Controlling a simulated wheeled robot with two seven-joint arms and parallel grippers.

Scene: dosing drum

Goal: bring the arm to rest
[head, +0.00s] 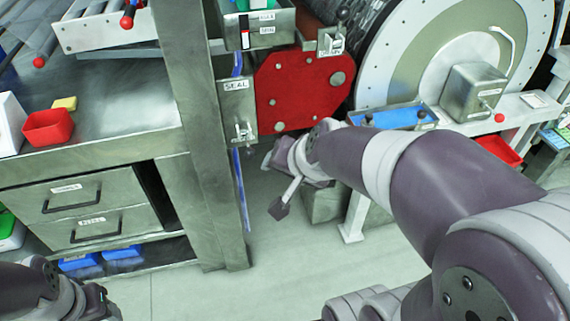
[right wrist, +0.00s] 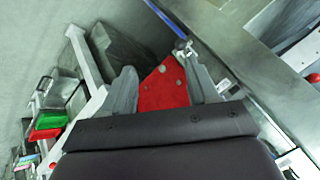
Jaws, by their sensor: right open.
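My right arm (head: 420,185) reaches in from the lower right toward the middle of the head view. Its gripper (head: 274,185) is in the air in front of and below the red plate (head: 300,90). In the right wrist view the two grey fingers of this gripper (right wrist: 160,66) stand apart with nothing between them. The red plate (right wrist: 163,88) shows beyond the gap, and I see no contact with it. My left gripper (head: 95,302) is partly in view at the lower left corner, and its fingers are too unclear to judge.
A steel post (head: 200,130) and a latch marked SEAL (head: 240,115) stand left of the plate. The large drum (head: 455,50) is behind, with a blue tray (head: 392,117) on a ledge. A bench with a red bin (head: 48,127) is at left. The floor (head: 290,265) below is clear.

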